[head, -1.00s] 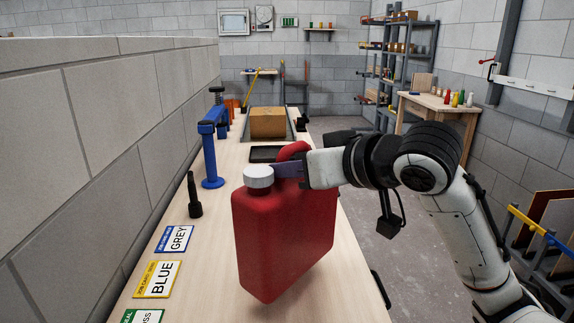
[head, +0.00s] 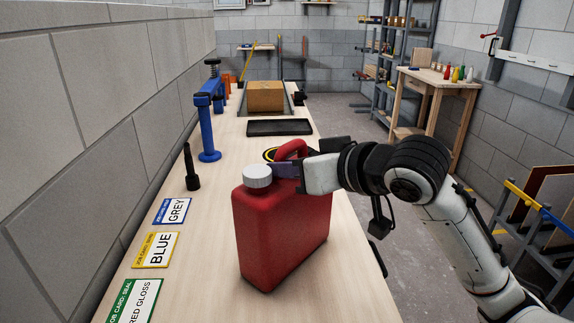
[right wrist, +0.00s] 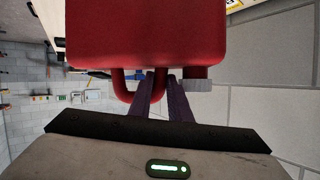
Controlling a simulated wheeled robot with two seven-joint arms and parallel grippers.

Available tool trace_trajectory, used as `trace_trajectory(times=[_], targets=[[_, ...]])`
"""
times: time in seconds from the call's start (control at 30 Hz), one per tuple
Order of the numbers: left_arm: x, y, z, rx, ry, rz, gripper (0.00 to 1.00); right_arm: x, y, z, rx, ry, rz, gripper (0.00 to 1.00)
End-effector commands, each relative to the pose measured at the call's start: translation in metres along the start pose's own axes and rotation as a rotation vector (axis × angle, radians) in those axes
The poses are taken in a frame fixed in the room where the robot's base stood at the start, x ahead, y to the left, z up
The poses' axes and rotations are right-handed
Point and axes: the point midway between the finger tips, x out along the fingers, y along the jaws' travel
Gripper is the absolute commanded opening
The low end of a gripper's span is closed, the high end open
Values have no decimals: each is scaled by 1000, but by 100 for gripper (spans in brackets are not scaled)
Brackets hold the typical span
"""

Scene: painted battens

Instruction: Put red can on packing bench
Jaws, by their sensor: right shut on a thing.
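The red can (head: 283,235) is a jerrycan with a white cap (head: 257,177) and a loop handle (head: 290,149). It is upright over the near part of the pale wooden packing bench (head: 225,200). Its base is at or very close to the bench top; I cannot tell whether it touches. My right gripper (head: 287,169) comes in from the right and is shut on the can's handle. The right wrist view shows its purple fingers (right wrist: 162,85) at the handle beneath the can's red body (right wrist: 145,35). My left gripper is not in view.
Job cards, GREY (head: 173,211), BLUE (head: 156,250) and RED GLOSS (head: 135,302), lie along the bench's left side. A dark tool (head: 191,172) and blue clamp (head: 208,130) stand behind. A black tray (head: 279,127) and cardboard box (head: 266,97) are farther back.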

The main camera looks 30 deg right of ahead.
Motion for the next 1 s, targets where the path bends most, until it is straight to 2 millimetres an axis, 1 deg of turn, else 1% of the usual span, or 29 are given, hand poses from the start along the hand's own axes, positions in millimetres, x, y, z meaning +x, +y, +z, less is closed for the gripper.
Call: trace_trajectory(times=[0.03, 0.1, 0.13, 0.47, 0.57, 0.67, 0.73, 0.9, 1.0], targets=[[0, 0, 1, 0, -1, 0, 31, 0, 0, 1, 0, -1, 0, 22], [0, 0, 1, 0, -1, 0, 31, 0, 0, 0, 0, -1, 0, 34], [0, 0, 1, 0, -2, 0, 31, 0, 0, 0, 0, 0, 0, 36], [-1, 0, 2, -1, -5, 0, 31, -3, -1, -3, -1, 2, -2, 36], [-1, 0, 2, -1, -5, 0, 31, -14, 0, -3, -1, 2, -1, 36], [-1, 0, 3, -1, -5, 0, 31, -31, -1, -2, -4, 3, 0, 36], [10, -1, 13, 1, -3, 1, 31, -35, 0, 2, -2, 8, -2, 36], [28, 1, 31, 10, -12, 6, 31, -54, 1, 2, -3, 9, 0, 36], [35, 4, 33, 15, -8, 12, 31, -67, 1, 1, -3, 8, 0, 36]])
